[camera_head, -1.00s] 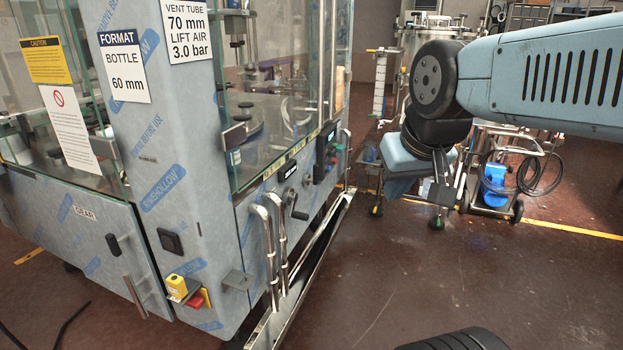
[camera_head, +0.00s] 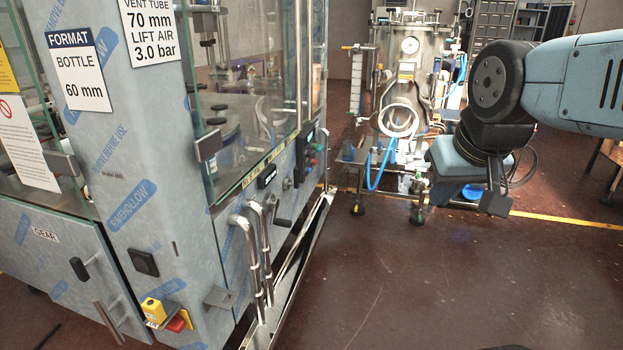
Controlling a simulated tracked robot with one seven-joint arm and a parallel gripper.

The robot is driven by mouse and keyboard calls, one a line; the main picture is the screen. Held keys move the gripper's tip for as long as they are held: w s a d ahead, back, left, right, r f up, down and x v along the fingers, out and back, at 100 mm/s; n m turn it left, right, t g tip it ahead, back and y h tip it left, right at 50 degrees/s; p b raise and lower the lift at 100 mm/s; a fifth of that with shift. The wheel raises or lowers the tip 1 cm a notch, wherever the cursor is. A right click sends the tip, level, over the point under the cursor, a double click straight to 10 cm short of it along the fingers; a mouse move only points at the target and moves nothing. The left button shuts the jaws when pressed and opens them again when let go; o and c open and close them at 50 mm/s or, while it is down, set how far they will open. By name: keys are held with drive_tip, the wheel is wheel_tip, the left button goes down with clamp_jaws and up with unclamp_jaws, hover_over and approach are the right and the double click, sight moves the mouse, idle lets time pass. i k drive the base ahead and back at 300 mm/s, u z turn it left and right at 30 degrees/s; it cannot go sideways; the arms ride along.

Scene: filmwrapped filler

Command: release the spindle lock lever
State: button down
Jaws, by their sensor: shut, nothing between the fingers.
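The filling machine (camera_head: 150,215) stands on the left, wrapped in blue-printed film. On its front panel a dark crank-like lever (camera_head: 283,222) sticks out below a small round hub, behind the bent steel pipes. I cannot tell whether this is the spindle lock lever; no label for it is readable. My gripper (camera_head: 495,205) hangs at the right over open floor, well apart from the machine, pointing down. It is shut and empty.
Bent steel pipes (camera_head: 262,255) and a long steel rail (camera_head: 300,250) run along the machine's front. A steel vessel (camera_head: 408,75) on a wheeled frame with blue hoses stands behind my gripper. The dark floor (camera_head: 390,285) between machine and arm is clear.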

sight(296, 170)
drive_tip(key=z, duration=0.1)
drive_tip(key=i, duration=1)
drive_tip(key=u, duration=0.1)
